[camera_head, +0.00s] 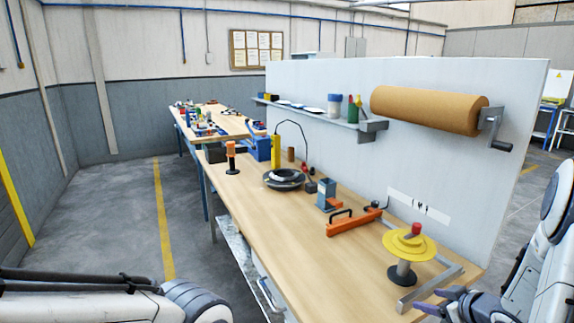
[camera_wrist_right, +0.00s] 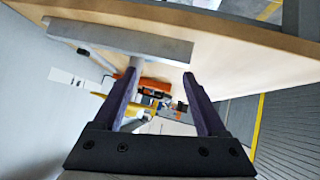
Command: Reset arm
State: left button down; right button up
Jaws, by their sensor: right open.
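My right gripper (camera_head: 438,301) is at the lower right of the head view, at the near end of the workbench (camera_head: 265,230). In the right wrist view its two dark purple fingers (camera_wrist_right: 160,75) stand apart with nothing held between them. A grey metal bar crosses beyond the fingertips. The yellow reel stand (camera_head: 408,244) with a red knob is just beyond the gripper in the head view. My left arm enters at the lower left; its gripper is out of the picture.
An orange tool (camera_head: 353,222) and a blue-grey block (camera_head: 327,195) stand mid-bench. A brown paper roll (camera_head: 428,109) and a shelf hang on the white panel (camera_head: 340,80). A grey metal frame (camera_head: 430,287) lies by the reel stand. The front-left bench top is clear.

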jog(key=w+a+r+g+h, duration=0.1)
jog(key=w+a+r+g, duration=0.2)
jog(key=a, duration=0.8)
jog(key=s+a+r+n+g, duration=0.1)
jog(key=s+a+r, duration=0.15)
jog(key=a, duration=0.35)
jog(key=s+a+r, duration=0.1)
jog(key=s+a, duration=0.3)
jog(key=a, duration=0.2)
jog(key=s+a+g, duration=0.2)
jog(key=s+a, duration=0.2)
jog(key=s, duration=0.3)
jog(key=s+a+r+n+g, duration=0.1)
jog(key=s+a+g, duration=0.1)
jog(key=s+a, duration=0.2)
jog(key=s+a+r+n+g+y, duration=0.1)
jog(key=s+a, duration=0.3)
jog(key=s, duration=0.6)
jog(key=shift+s+a+r+g, duration=0.15)
jog(key=shift+s+a+g, duration=0.2)
jog(key=shift+g, duration=0.25)
